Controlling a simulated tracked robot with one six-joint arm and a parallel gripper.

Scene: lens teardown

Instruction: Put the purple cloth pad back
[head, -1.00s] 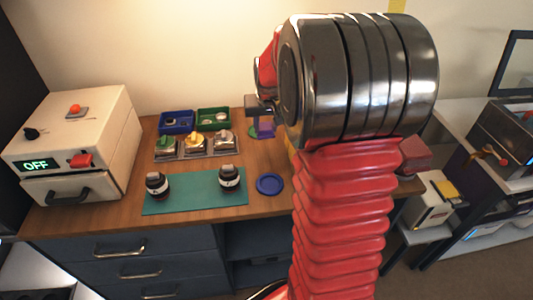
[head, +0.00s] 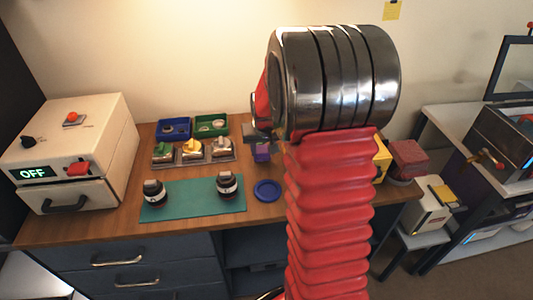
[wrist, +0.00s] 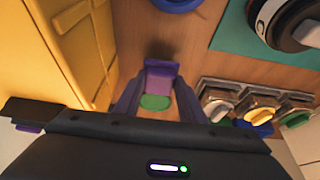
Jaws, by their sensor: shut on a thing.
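The purple cloth pad (wrist: 161,83) is between my fingertips in the wrist view; a paler mauve part shows along its far edge. My gripper (wrist: 158,88) is shut on it. In the head view the pad (head: 262,152) shows as a small purple patch under my gripper, just left of my red arm, which hides part of that area. A green round piece (wrist: 156,102) shows right beside the pad in the wrist view; I cannot tell whether they touch.
Tray stations with colored knobs (head: 193,149) and blue and green bins (head: 174,128) stand left. A yellow block (wrist: 60,45) rises close on the wrist view's left.

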